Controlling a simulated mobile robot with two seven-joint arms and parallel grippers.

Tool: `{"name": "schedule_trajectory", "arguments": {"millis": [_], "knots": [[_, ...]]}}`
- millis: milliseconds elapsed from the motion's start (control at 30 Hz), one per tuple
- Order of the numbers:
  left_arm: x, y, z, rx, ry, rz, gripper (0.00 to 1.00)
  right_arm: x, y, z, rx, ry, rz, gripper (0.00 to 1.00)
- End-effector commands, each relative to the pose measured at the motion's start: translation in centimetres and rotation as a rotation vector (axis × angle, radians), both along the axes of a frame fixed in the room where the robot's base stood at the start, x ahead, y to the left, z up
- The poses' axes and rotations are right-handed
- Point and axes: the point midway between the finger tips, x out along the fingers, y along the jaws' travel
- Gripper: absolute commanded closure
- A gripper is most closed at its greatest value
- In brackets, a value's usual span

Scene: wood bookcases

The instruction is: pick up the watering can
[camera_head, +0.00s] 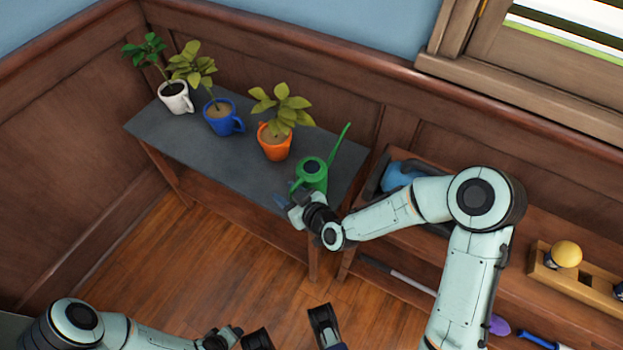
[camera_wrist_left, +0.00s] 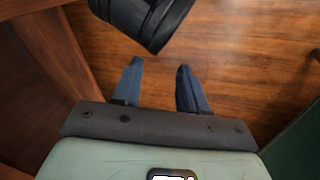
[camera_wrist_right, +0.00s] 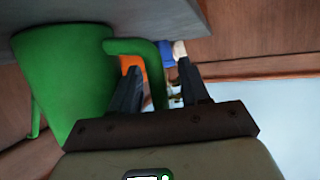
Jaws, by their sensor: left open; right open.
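The green watering can (camera_head: 312,174) stands upright at the right end of the grey tabletop (camera_head: 225,148), its long spout pointing up and right. My right gripper (camera_head: 285,203) is at the can's near side, by the table's front edge. In the right wrist view the can (camera_wrist_right: 65,75) fills the left side, and its curved handle shows between the open fingers of the gripper (camera_wrist_right: 160,80). I cannot tell whether the fingers touch it. My left gripper (camera_wrist_left: 158,75) is open and empty above the wood floor, away from the can.
An orange pot (camera_head: 274,143), a blue pot (camera_head: 222,118) and a white pot (camera_head: 176,98) with plants stand left of the can. A lower wooden bench (camera_head: 480,236) at the right holds a blue object (camera_head: 398,174). The floor (camera_head: 190,265) in front is open.

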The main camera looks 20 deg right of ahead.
Motion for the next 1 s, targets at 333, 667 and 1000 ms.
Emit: {"name": "schedule_trajectory", "arguments": {"millis": [333, 667, 1000], "knots": [[0.0, 0.0, 0.1, 0.000, 0.001, 0.000, 0.57, 0.0, 0.0, 0.1, 0.000, 0.000, 0.000, 1.00], [-0.1, -0.1, 0.1, -0.002, 0.004, -0.001, 0.57, 0.0, 0.0, 0.3, -0.002, -0.005, 0.000, 1.00], [-1.9, -1.0, 1.7, -0.024, 0.049, -0.021, 0.57, 0.1, 0.0, 4.6, -0.005, -0.011, 0.001, 1.00]]}}
